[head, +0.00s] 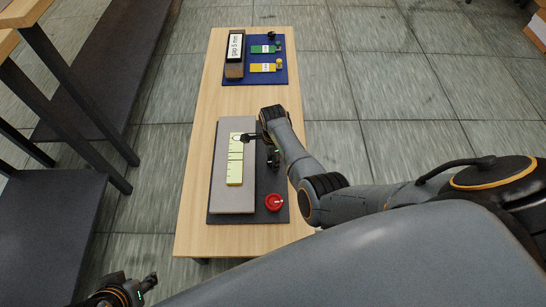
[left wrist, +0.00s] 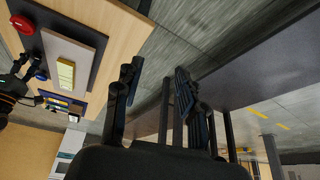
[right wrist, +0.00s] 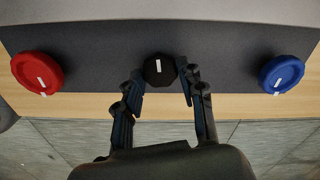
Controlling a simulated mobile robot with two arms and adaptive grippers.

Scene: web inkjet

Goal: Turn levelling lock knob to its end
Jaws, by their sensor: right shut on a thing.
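A dark base plate (head: 218,218) on the table carries a light grey plate (head: 222,195) with a pale yellow block (head: 235,172) on it. In the right wrist view a black faceted knob (right wrist: 159,70) with a white mark sits on the dark strip. A red knob (right wrist: 38,73) is to its left and a blue knob (right wrist: 281,74) to its right. My right gripper (right wrist: 162,82) is shut on the black knob, a fingertip on each side. The red knob also shows in the head view (head: 274,203). My left gripper (left wrist: 156,75) is open and empty, off the table's left side.
At the far end of the wooden table (head: 250,100), a blue mat (head: 290,71) holds a "gap 5 mm" sign (head: 235,47), a green card (head: 263,49) and a yellow card (head: 263,67). Dark shelving (head: 40,230) stands at the left. The floor right of the table is open.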

